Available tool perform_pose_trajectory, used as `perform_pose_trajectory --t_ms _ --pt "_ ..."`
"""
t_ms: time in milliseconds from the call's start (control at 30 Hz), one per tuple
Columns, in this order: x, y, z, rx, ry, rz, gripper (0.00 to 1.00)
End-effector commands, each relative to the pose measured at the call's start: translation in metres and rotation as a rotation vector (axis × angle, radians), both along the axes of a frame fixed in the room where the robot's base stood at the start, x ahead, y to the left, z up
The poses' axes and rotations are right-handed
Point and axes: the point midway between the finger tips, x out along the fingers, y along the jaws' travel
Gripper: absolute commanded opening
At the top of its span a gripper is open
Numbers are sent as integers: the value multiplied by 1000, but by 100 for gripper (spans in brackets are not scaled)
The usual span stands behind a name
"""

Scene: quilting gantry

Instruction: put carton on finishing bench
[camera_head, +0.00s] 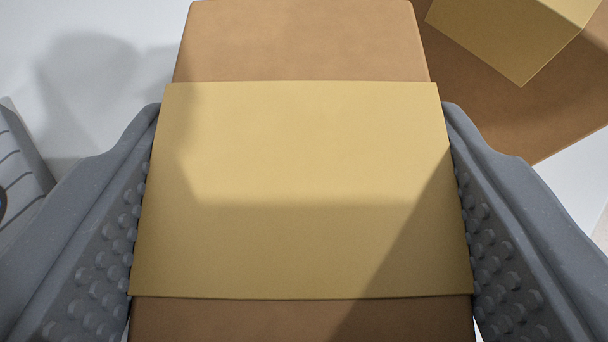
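A brown carton (305,40) with a wide tan band (310,190) around its middle fills the centre of the camera view. My gripper (303,190) has one grey studded finger on each side of it. Both fingers lie against the carton's sides at the band, with no visible gap. The carton's near end runs out of the bottom of the view, and its underside is hidden. I cannot tell whether it rests on the surface below or is held above it. No finishing bench can be made out for certain.
A second brown carton (570,110) with a tan band (510,35) lies at the upper right, turned at an angle. A grey ribbed object (22,165) is cut off at the left edge. The pale surface (110,30) at the upper left is clear, with shadows on it.

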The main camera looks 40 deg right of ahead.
Motion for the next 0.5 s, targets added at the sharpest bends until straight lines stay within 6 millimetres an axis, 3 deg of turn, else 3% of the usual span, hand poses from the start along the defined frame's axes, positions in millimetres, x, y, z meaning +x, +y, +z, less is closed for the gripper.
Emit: perform_pose_trajectory --t_ms 233,267,300,333,500 --pt "0 0 -1 -1 -1 0 14" --pt "0 0 -2 -1 -1 0 62" --pt "0 0 -1 -1 -1 0 73" --pt "0 0 -1 0 0 0 81" --pt "0 0 -1 0 0 -1 81"
